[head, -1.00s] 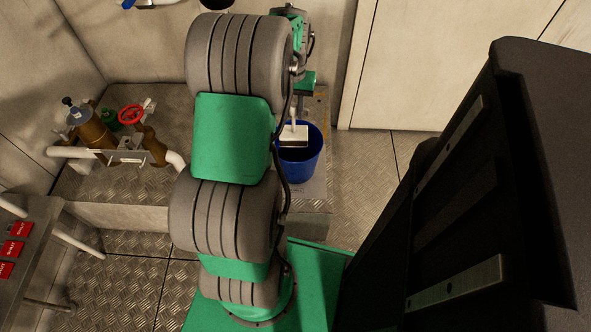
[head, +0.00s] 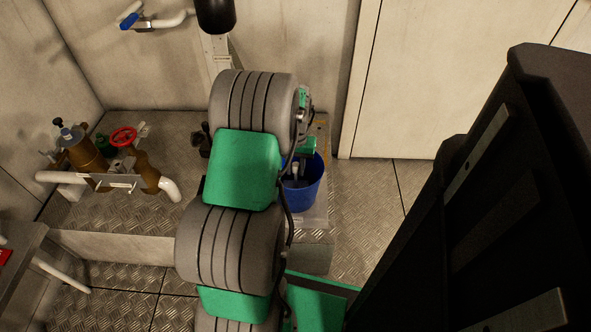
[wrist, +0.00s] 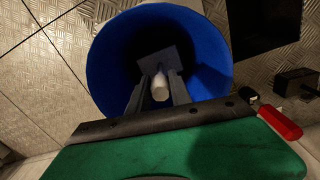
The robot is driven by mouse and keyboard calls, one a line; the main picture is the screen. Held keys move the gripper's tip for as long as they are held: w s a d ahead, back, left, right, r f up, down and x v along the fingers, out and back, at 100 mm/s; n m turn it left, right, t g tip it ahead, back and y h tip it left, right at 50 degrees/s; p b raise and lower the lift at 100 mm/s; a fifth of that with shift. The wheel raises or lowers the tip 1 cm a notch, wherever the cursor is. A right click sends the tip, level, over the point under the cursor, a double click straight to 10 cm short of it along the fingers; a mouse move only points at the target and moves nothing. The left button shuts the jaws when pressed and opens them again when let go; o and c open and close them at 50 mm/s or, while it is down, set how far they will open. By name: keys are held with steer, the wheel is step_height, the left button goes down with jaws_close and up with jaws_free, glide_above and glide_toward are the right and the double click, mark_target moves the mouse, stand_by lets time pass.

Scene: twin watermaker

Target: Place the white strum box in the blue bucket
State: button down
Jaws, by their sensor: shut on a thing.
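The blue bucket (head: 305,194) stands upright near the right end of a raised metal ledge in the head view. In the wrist view the bucket (wrist: 103,62) opens below my gripper (wrist: 159,78). My gripper's fingers reach down inside the rim and are shut on the pale neck of the white strum box (wrist: 160,91). The box's flat body shows shaded inside the bucket. In the head view a bit of the strum box (head: 296,169) shows within the bucket's mouth, partly behind my arm. I cannot tell whether it touches the bucket's bottom.
Brown valve bodies with a red handwheel (head: 123,137) and white pipes stand on the ledge (head: 120,208) at left. In the wrist view a red-handled part (wrist: 280,122) and a black block (wrist: 293,82) lie right of the bucket. The floor right of the ledge is clear.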

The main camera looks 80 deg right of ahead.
steer(key=shift+f, duration=0.1)
steer(key=c, duration=1.2)
jaws_free()
steer(key=shift+o, duration=0.2)
